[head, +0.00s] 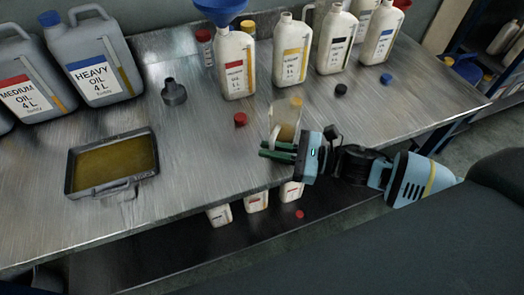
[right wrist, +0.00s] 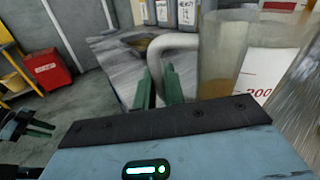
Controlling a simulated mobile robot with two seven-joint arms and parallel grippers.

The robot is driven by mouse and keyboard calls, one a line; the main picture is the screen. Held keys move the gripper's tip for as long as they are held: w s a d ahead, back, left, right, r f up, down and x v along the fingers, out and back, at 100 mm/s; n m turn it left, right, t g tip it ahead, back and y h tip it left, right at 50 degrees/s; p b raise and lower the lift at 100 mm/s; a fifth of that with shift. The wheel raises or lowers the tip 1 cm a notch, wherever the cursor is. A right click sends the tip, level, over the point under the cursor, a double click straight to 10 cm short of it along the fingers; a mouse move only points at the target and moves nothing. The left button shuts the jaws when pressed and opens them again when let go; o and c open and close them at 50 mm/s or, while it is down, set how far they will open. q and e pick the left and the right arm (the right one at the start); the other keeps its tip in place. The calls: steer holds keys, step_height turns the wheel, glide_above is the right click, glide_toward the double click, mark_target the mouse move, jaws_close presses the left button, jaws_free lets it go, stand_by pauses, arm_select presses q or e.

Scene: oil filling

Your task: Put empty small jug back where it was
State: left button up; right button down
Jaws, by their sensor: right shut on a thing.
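The small jug (head: 288,112) is clear, with a pale handle and a brownish tint low down. It is at the front right of the metal table in the head view. My right gripper (head: 264,149) is shut on its handle, with green fingers around it. In the right wrist view, the jug's handle (right wrist: 165,43) sits between my fingers and the clear body (right wrist: 224,62) is to the right, with red marks. Whether its base touches the table is hard to tell. Part of my left gripper (right wrist: 30,125) shows dark at the left edge of the wrist view.
On the table (head: 200,150) stand a tray of oil (head: 112,165), grey canisters (head: 92,62), several white bottles (head: 290,50), one with a blue funnel (head: 220,10), and a dark funnel piece (head: 173,92). A red cap (head: 240,119) lies left of the jug. Free surface lies between tray and jug.

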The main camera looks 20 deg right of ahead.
steer(key=w+a, duration=0.1)
steer(key=w, duration=0.1)
steer(key=shift+w+a+f, duration=0.1)
steer(key=shift+w+a, duration=0.25)
steer(key=shift+a, duration=0.05)
steer(key=shift+f, duration=1.65)
arm_select(q)
steer(key=shift+w+r, duration=0.1)
steer(key=shift+w, duration=0.25)
arm_select(e)
steer(key=shift+f, duration=0.15)
steer(key=shift+f, duration=0.15)
steer(key=c, duration=1.6)
jaws_free()
steer(key=shift+c, duration=0.2)
steer(key=shift+o, duration=0.8)
arm_select(q)
steer(key=shift+s, duration=0.4)
